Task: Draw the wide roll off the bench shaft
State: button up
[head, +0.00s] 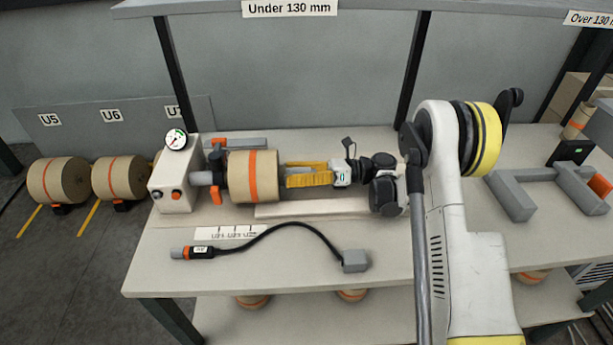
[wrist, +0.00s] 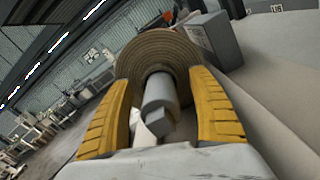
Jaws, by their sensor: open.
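The wide roll (head: 241,178) is a brown kraft roll with an orange band. It sits on the bench shaft (head: 202,178), which comes out of a pale box with a gauge at the bench's left end. My gripper (head: 287,176) is open, just right of the roll, its yellow fingers pointing left at the roll's end face. In the wrist view the roll's wound face (wrist: 158,52) fills the space ahead of my gripper (wrist: 163,78). The grey shaft end (wrist: 160,95) sticks out of the core between the fingers. I cannot tell whether the fingertips touch the roll.
An orange-handled part (head: 217,146) stands at the roll's left end. A cabled handheld device (head: 202,251) lies on the bench front, its cable running to a grey block (head: 355,261). A grey cradle (head: 540,188) is at right.

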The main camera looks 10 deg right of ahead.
jog(key=shift+a, duration=0.55)
jog(key=c, duration=1.5)
jog(key=shift+s+d+b, duration=0.15)
jog(key=shift+d+b, duration=0.75)
jog(key=shift+d, duration=4.1)
jog(key=o, duration=1.4)
jog(key=shift+d, duration=0.15)
